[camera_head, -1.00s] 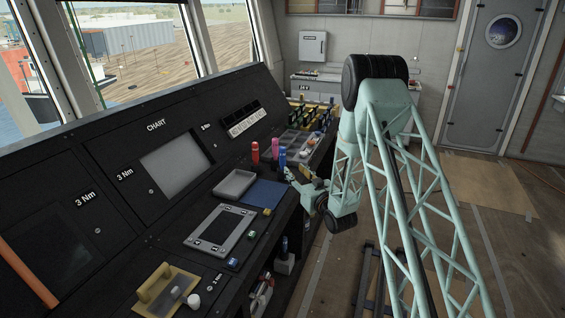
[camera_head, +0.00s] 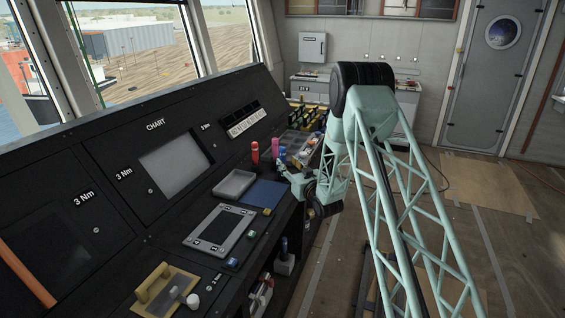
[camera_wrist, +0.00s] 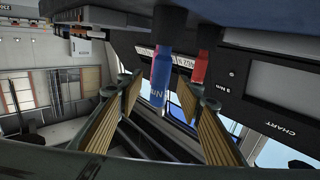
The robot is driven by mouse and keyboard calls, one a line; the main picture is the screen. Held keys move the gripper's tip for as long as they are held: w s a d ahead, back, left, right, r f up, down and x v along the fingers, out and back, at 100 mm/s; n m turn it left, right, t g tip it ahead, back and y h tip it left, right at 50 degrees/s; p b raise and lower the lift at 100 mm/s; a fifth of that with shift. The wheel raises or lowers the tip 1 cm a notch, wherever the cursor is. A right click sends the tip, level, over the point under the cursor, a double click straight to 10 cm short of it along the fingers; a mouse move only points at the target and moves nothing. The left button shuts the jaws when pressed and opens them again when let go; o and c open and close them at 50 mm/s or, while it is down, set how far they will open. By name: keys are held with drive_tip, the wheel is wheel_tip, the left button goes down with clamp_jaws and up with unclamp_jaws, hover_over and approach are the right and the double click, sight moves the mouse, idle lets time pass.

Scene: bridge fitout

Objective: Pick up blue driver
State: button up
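The blue driver (camera_head: 282,153) stands upright on the console, close to a pink driver (camera_head: 275,146) and a red driver (camera_head: 255,153). In the wrist view, which looks upside down, the blue driver (camera_wrist: 160,88) appears between my two finger pads, nearer the left one, with a gap on each side. The red driver (camera_wrist: 202,66) is behind and to its right. My gripper (camera_wrist: 172,90) is open and empty, with ribbed tan pads. In the head view my gripper (camera_head: 290,170) is just right of and below the blue driver, hiding its lower part.
A grey tray (camera_head: 234,184) and a blue mat (camera_head: 264,194) lie on the console nearer the camera. Bins with small parts (camera_head: 302,143) and a yellow rack (camera_head: 309,116) stand beyond the drivers.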

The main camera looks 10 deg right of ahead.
sight(284, 158)
drive_tip(key=shift+b+x, duration=0.65)
drive_tip(key=shift+x, duration=1.95)
drive_tip(key=shift+c, duration=0.2)
drive_tip(key=c, duration=1)
drive_tip(key=shift+r, duration=0.2)
drive_tip(key=shift+r+p, duration=1.05)
drive_tip(key=shift+r, duration=3.8)
